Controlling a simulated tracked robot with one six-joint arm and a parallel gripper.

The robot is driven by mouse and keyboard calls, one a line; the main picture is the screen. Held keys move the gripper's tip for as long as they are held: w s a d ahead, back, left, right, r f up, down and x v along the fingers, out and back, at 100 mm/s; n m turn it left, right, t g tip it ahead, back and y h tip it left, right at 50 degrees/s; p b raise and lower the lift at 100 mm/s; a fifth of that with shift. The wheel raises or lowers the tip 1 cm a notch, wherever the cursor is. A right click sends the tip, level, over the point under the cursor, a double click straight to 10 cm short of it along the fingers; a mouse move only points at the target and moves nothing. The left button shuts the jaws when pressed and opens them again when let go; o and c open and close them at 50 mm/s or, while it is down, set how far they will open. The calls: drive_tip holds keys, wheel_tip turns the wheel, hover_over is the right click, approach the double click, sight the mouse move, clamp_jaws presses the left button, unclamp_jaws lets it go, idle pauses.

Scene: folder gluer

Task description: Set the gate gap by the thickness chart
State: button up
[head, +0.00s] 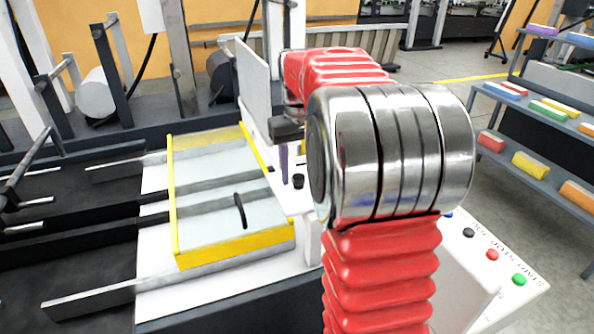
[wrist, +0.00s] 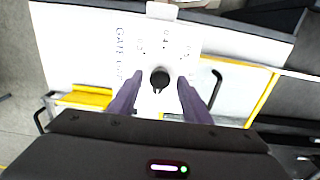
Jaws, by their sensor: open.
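The black gap knob (wrist: 160,78) sits on a white panel (wrist: 130,25) with "GATE GAP" lettering and small scale marks, too small to read surely. A small pointer shows at the knob's lower edge in the wrist view. My gripper (wrist: 160,80) is open, with one purple finger on each side of the knob and a gap showing to each. In the head view, my gripper (head: 284,178) points down beside the black knob (head: 298,181); one finger shows. A yellow-edged gate plate (head: 215,218) lies left of it. I cannot make out a thickness chart.
An upright white plate (head: 252,85) stands behind my gripper. A sloped panel with red (head: 492,254) and green (head: 519,279) buttons is at right. A shelf (head: 540,110) holds coloured boxes. A black bent handle (wrist: 215,88) stands right of the knob.

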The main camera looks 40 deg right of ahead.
drive_tip(key=shift+c, duration=0.2)
drive_tip(key=c, duration=0.9)
drive_tip(key=shift+a, duration=0.25)
drive_tip(key=shift+c, duration=0.5)
drive_tip(key=shift+d, duration=0.2)
